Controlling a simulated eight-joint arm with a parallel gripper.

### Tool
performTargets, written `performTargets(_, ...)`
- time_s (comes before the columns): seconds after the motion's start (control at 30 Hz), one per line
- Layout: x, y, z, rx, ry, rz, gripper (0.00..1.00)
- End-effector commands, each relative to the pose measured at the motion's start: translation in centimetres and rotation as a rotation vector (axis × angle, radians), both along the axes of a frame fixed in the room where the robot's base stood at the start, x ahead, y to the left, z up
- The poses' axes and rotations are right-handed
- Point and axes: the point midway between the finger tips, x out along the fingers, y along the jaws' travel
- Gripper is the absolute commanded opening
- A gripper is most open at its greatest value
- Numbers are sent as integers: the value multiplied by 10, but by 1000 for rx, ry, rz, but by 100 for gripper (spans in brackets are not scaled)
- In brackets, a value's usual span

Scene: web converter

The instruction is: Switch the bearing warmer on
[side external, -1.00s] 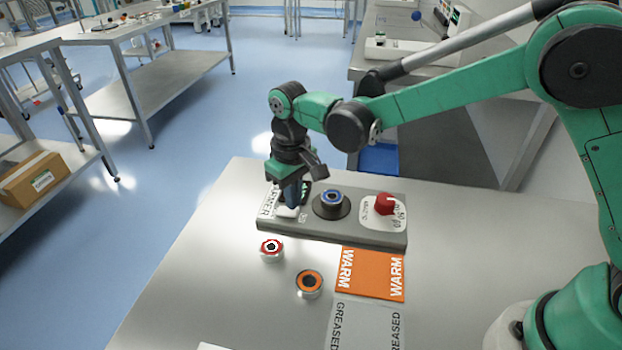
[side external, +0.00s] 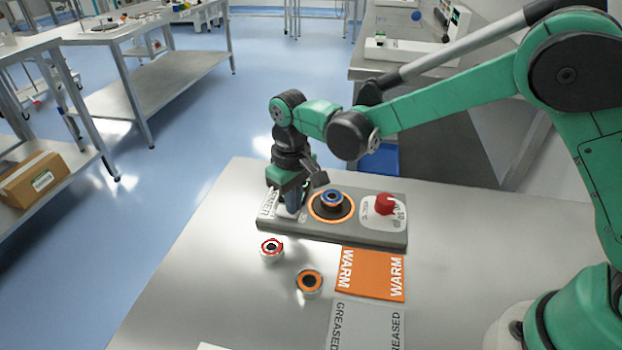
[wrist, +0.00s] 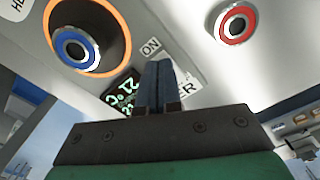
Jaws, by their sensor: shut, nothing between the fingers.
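The bearing warmer (side external: 375,238) is a grey box on the steel table, with a red knob (side external: 385,203) at its right end. A blue-ringed bearing (side external: 332,198) sits on its round dark plate, which an orange glowing ring (side external: 312,213) surrounds. My gripper (side external: 290,208) is shut and empty, pointing down at the left end of the warmer by its white switch area. In the wrist view the shut fingers (wrist: 160,85) are beside the ON label (wrist: 151,47) and a lit green display (wrist: 122,90). The fingers hide the switch; contact cannot be told.
A red-ringed bearing (side external: 271,249) and an orange-ringed bearing (side external: 309,282) stand in front of the warmer. An orange WARM mat (side external: 371,274) and a grey GREASED mat (side external: 366,324) lie to their right. The table's left part is clear.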

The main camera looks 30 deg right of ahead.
Motion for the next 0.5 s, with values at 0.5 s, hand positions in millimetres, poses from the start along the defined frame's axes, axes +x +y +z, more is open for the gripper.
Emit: performTargets(0.5,0,0,45,0,0,0,0)
